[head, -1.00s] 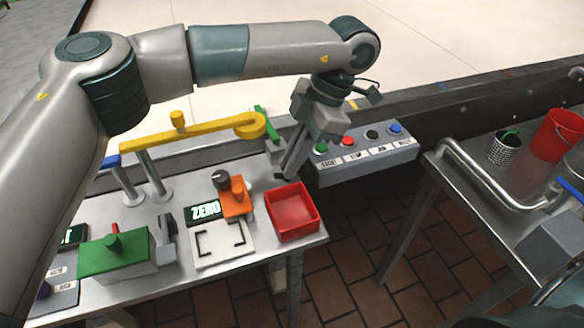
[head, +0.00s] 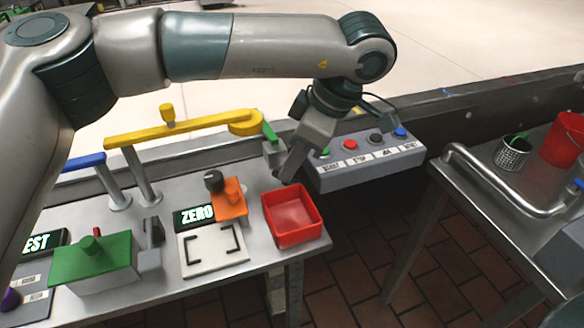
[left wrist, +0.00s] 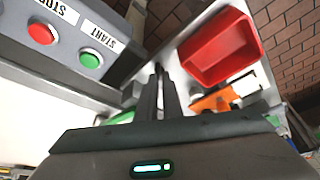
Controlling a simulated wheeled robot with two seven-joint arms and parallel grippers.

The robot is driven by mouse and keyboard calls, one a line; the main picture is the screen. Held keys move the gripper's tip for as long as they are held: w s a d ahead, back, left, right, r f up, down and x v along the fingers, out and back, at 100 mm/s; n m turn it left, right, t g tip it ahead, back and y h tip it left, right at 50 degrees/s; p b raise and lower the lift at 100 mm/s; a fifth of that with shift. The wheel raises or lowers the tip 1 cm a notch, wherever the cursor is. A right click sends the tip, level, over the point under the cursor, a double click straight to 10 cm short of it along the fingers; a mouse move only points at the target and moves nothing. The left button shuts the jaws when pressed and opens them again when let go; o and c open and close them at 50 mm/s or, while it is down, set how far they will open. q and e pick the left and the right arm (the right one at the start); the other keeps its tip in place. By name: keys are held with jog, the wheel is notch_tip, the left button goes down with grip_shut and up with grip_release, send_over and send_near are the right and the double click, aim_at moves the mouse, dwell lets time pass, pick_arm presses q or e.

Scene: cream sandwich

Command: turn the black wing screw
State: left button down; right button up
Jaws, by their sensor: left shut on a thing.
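My left gripper (head: 288,174) points down at the back edge of the metal table, just behind the red tray and right of a grey block with a green lever. Its fingers are close together. In the left wrist view the fingers (left wrist: 158,84) meet at a small dark piece (left wrist: 158,68), which seems to be the black wing screw; the fingers hide most of it, and its angle cannot be told. In the head view the screw is hidden behind the fingertips. My right gripper is not in view.
The red tray (head: 298,240) stands close in front of the gripper. The button panel (head: 362,165) is right behind. An orange holder (head: 229,205) with a dark knob (head: 213,181) stands left.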

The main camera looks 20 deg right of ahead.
pick_arm(q)
jog(key=shift+s+f, duration=0.1)
jog(key=shift+f, duration=0.1)
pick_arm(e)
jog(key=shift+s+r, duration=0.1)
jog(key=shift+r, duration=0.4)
pick_arm(q)
jog(key=c, duration=1.9)
grip_release()
jog(key=shift+r, duration=0.2)
jog(key=shift+d+r, duration=0.15)
jog(key=shift+r, duration=0.25)
jog(key=v, duration=1.6)
jog(key=shift+r, duration=0.15)
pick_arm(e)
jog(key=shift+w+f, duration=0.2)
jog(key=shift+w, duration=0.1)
